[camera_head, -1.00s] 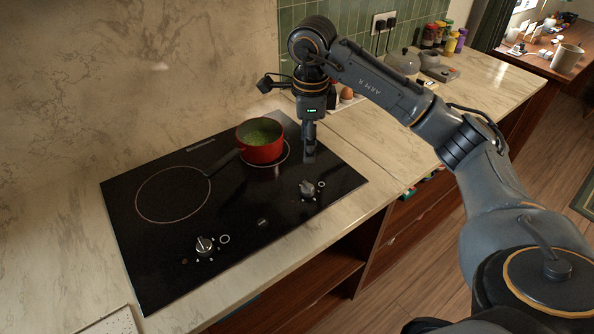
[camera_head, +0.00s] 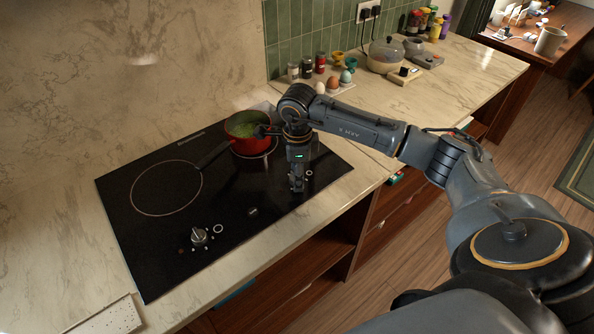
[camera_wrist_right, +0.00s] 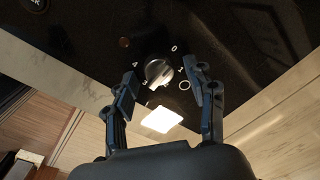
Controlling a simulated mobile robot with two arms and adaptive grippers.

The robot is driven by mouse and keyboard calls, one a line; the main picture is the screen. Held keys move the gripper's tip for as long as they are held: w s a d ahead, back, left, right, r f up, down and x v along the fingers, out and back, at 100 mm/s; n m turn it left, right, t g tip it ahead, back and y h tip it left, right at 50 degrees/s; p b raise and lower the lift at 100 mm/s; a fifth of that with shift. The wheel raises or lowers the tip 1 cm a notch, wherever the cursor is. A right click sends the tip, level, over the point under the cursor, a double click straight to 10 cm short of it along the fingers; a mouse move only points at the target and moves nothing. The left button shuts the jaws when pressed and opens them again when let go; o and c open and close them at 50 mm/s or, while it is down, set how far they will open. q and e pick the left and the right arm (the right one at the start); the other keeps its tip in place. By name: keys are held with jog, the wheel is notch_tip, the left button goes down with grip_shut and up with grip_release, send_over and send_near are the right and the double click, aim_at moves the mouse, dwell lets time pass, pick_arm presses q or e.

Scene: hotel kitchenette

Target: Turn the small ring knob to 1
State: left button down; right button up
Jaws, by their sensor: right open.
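The small ring knob (camera_wrist_right: 158,73) is a silver dial on the black cooktop (camera_head: 165,255), with printed marks around it that include 0, 1, 3 and 4. A small circle mark is beside it. Its grip bar slants, but I cannot tell which mark it points to. My right gripper (camera_wrist_right: 160,87) is open, with its two fingers on either side of the knob and no clear contact. In the head view my right gripper (camera_head: 297,186) points down at the cooktop's right front and hides the knob. My left gripper is not in view.
A red pot (camera_head: 240,128) with green contents stands on the small ring, close behind my right arm. Another knob (camera_head: 199,236) is at the front left, near the empty large ring (camera_head: 166,188). Eggs, jars and a cooker (camera_head: 384,55) stand on the counter behind.

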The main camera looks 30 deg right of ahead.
jog(key=c, duration=1.1)
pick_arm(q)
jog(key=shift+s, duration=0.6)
pick_arm(e)
jog(key=shift+c, duration=0.2)
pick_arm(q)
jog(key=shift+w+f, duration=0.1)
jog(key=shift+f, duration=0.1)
pick_arm(e)
jog(key=shift+f+m+b, duration=0.1)
jog(key=shift+m+b, duration=0.4)
jog(key=shift+m, duration=0.2)
jog(key=m+b, duration=0.1)
jog(key=m, duration=0.2)
jog(key=shift+s+a+b, duration=0.1)
jog(key=shift+a+b, duration=0.05)
jog(key=shift+b, duration=0.2)
jog(key=m+b, duration=0.1)
jog(key=m, duration=0.2)
jog(key=shift+m, duration=0.4)
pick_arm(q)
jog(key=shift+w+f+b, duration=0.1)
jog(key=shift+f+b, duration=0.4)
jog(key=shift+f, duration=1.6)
pick_arm(e)
jog(key=shift+a+m+g, duration=0.1)
jog(key=shift+m+g, duration=0.2)
jog(key=shift+m, duration=1.5)
